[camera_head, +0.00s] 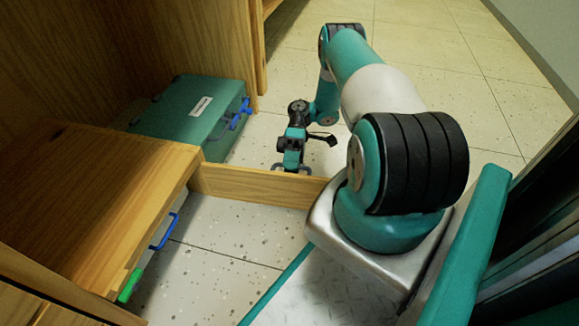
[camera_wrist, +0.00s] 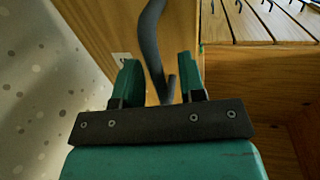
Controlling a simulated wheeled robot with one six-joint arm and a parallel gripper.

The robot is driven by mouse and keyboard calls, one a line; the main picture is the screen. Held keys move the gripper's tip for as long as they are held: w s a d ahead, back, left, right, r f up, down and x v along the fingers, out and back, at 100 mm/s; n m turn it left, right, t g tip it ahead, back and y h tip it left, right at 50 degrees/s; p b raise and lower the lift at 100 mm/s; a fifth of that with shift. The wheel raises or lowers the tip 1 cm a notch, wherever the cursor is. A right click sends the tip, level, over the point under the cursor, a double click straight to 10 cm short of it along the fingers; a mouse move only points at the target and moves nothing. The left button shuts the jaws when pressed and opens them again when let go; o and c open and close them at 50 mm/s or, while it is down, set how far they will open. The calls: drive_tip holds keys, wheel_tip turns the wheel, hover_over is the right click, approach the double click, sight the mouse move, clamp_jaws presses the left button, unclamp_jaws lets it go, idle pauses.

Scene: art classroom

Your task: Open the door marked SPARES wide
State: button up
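A wooden door panel (camera_head: 255,187) stands out from the wooden cabinet over the floor, seen from above in the head view. In the wrist view its wooden face (camera_wrist: 95,28) carries a small white label (camera_wrist: 121,57), whose writing I cannot read. A grey bar handle (camera_wrist: 152,40) runs down between my fingers. My gripper (camera_head: 291,168) is at the far side of the panel near its outer end. In the wrist view my gripper (camera_wrist: 158,85) has its fingers apart on both sides of the bar, with gaps visible. The contact at the fingertips is partly hidden.
A green case (camera_head: 190,115) with blue handles and a white label sits at the cabinet, behind the panel. A blue handle (camera_head: 165,232) and a green handle (camera_head: 130,285) stick out from the near cabinet front. Speckled floor (camera_head: 430,55) is clear beyond my arm.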

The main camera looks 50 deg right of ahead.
drive_tip(key=shift+r+p, duration=0.3)
drive_tip(key=shift+r, duration=0.15)
drive_tip(key=o, duration=0.8)
wheel_tip(320, 180, up, 6)
drive_tip(key=p, duration=0.4)
drive_tip(key=shift+d+f, duration=0.1)
drive_tip(key=shift+f, duration=0.15)
drive_tip(key=shift+o, duration=0.2)
wheel_tip(320, 180, up, 7)
drive_tip(key=p, duration=0.4)
drive_tip(key=shift+p, duration=0.4)
wheel_tip(320, 180, up, 4)
drive_tip(key=shift+s+d+f+p, duration=0.1)
drive_tip(key=shift+p, duration=1.1)
drive_tip(key=shift+c, duration=0.3)
drive_tip(key=shift+r+p, duration=0.4)
drive_tip(key=shift+r, duration=0.45)
drive_tip(key=c, duration=0.8)
drive_tip(key=shift+r+p, duration=0.3)
drive_tip(key=shift+r, duration=0.35)
drive_tip(key=shift+f, duration=0.1)
